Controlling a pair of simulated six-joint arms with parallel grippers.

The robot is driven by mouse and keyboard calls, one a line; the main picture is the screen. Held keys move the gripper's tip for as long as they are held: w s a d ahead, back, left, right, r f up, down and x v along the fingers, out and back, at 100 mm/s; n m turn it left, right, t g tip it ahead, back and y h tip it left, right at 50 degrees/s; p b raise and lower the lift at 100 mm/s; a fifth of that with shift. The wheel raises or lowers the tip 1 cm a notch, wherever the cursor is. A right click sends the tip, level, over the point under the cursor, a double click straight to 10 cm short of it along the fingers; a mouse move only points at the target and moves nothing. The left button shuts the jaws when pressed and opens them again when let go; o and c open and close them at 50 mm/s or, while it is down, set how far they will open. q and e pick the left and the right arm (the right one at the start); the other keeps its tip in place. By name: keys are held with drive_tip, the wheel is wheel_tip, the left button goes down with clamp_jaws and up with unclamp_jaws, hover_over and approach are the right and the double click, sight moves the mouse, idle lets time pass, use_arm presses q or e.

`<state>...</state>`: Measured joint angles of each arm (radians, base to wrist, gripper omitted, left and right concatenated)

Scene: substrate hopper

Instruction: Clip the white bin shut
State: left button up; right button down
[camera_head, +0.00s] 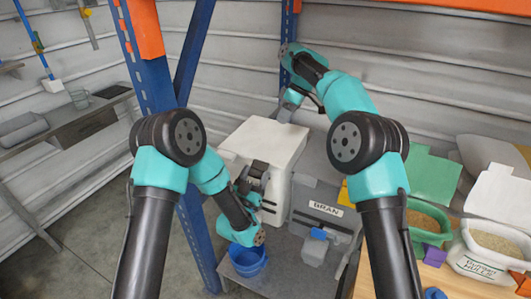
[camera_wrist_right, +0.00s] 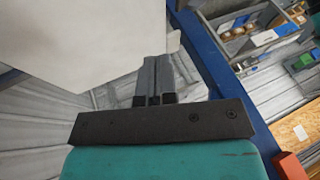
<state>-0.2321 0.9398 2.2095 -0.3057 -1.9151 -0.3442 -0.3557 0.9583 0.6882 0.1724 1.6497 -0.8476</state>
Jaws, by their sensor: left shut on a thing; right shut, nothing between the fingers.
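The white bin (camera_head: 268,140) stands in the middle of the head view with its lid down. It also fills the upper left of the right wrist view (camera_wrist_right: 85,40). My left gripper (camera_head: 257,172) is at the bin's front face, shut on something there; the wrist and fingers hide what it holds. My right gripper (camera_head: 287,112) is at the far top edge of the bin. In the right wrist view my right gripper's fingers (camera_wrist_right: 157,70) are together and empty beside the white surface; I cannot tell whether they touch it. No clip can be made out clearly.
A grey bin labelled BRAN (camera_head: 322,210) stands right of the white bin. A blue bucket (camera_head: 247,262) stands below my left wrist. Open sacks (camera_head: 490,250) are at the right. A blue rack post (camera_head: 165,100) rises at the left. The floor at the left is clear.

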drive_tip(key=shift+f, duration=0.1)
approach(261, 161)
drive_tip(key=w+f, duration=0.1)
drive_tip(key=w+a+f, duration=0.1)
drive_tip(key=f, duration=0.2)
drive_tip(key=shift+w+a+f, duration=0.15)
drive_tip(key=shift+w+a, duration=0.15)
drive_tip(key=shift+w, duration=0.1)
drive_tip(key=shift+s+a+f, duration=0.25)
drive_tip(key=shift+s+f, duration=0.05)
drive_tip(key=shift+s, duration=0.25)
drive_tip(key=shift+s+a+f, duration=0.2)
drive_tip(key=shift+s+f, duration=0.15)
drive_tip(key=shift+s, duration=0.2)
drive_tip(key=shift+s+a+f, duration=0.25)
drive_tip(key=shift+s+f, duration=0.05)
drive_tip(key=shift+s, duration=0.25)
